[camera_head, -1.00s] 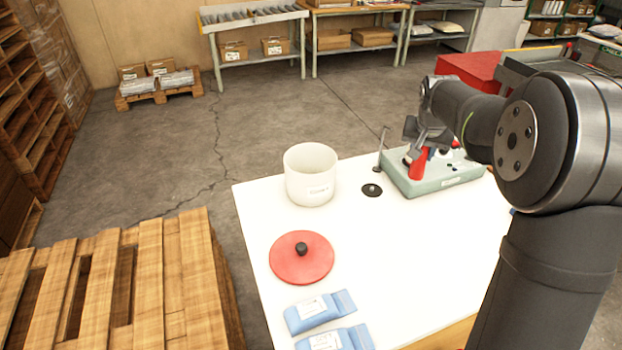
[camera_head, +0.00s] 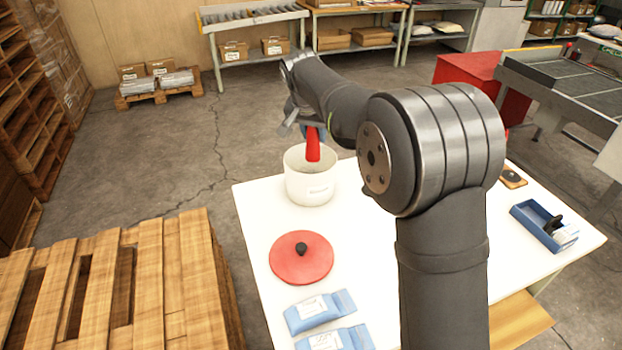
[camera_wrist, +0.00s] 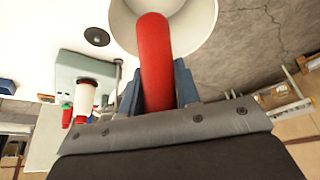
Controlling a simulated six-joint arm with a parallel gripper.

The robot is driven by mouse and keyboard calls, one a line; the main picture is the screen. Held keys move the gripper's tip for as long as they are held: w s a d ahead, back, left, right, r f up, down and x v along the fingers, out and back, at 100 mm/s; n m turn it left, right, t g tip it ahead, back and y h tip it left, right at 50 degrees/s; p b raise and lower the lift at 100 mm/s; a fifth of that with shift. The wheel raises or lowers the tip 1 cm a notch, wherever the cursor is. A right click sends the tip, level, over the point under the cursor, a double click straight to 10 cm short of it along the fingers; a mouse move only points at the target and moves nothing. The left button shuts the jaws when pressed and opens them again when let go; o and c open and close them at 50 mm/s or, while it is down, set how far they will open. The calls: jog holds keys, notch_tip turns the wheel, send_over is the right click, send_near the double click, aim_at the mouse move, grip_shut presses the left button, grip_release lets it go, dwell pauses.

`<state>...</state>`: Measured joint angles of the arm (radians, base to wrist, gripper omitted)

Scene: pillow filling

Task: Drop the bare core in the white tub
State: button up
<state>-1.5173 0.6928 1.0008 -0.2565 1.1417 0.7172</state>
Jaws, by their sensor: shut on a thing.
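The bare core is a plain red cylinder (camera_head: 313,146), held upright over the mouth of the white tub (camera_head: 310,188). Its lower end overlaps the tub's opening; I cannot tell whether it is below the rim. My gripper (camera_head: 309,126) is shut on the core's upper part. In the wrist view, the red core (camera_wrist: 154,50) sits between the fingers of my gripper (camera_wrist: 158,88), and the white tub (camera_wrist: 203,30) lies beyond it. The tub is open and stands on the white table; its inside is mostly hidden.
A red lid with a black knob (camera_head: 301,270) lies in front of the tub. Blue packets (camera_head: 320,311) lie nearer. A blue tray (camera_head: 545,226) is at the right. A grey-green fixture (camera_wrist: 84,68) holding spools shows in the wrist view. My arm hides the table's middle.

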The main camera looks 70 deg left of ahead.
aim_at(314, 151)
jog(key=shift+f, duration=2.9)
jog(key=o, duration=1.1)
jog(key=shift+r, duration=0.1)
jog(key=v, duration=1.7)
jog(key=shift+s+d+r, duration=0.1)
